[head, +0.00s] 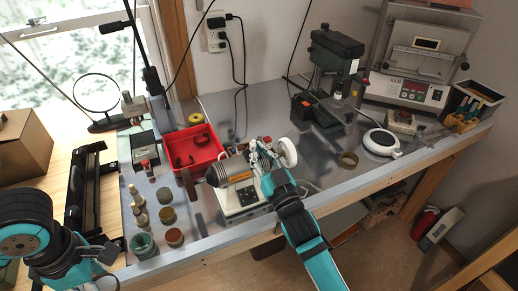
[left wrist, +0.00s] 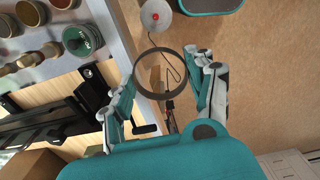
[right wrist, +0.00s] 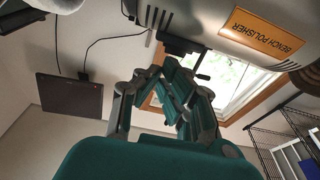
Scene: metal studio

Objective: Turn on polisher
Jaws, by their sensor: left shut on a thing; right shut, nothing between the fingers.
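The bench polisher (head: 236,170) stands on the metal bench, with a white wheel (head: 286,152) on its right and controls on its pale base (head: 247,197). Its body, with an orange label, fills the top of the right wrist view (right wrist: 262,30). My right gripper (head: 262,153) is shut and empty, close beside the polisher's body and white wheel. In the right wrist view, its fingers lie just below a black part (right wrist: 183,45) under the body; I cannot tell whether they touch. My left gripper (left wrist: 162,75) is shut on a dark ring (left wrist: 160,94), away from the polisher.
A red bin (head: 205,157) is left of the polisher, with small jars (head: 166,196) nearer the front. Bare bench (head: 312,170) lies right of the polisher.

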